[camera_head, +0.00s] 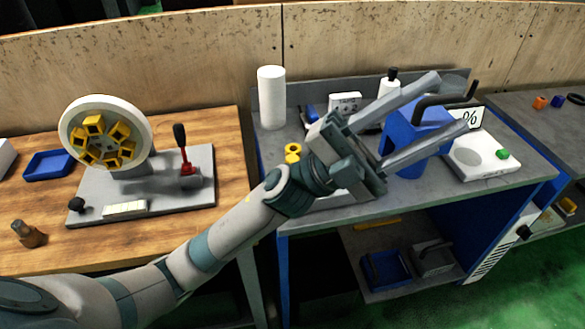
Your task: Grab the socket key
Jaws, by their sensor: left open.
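A black bent bar, which looks like the socket key (445,98), stands at a blue holder (402,140) on the grey workbench. My left gripper (452,103) reaches in over the bench with its two long grey fingers wide apart. In the picture the bar shows between the fingers, and I see no finger closed on it. How deep the bar lies relative to the fingers I cannot tell. The gripper and fingers cover part of the holder and the bench behind. My right gripper is not in view.
A white paper roll (271,97), a white bottle (389,84) and a white box with a green knob (482,155) stand on the grey bench (330,211). A wooden table (170,232) at left carries a wheel fixture (105,133). A low wooden wall runs behind.

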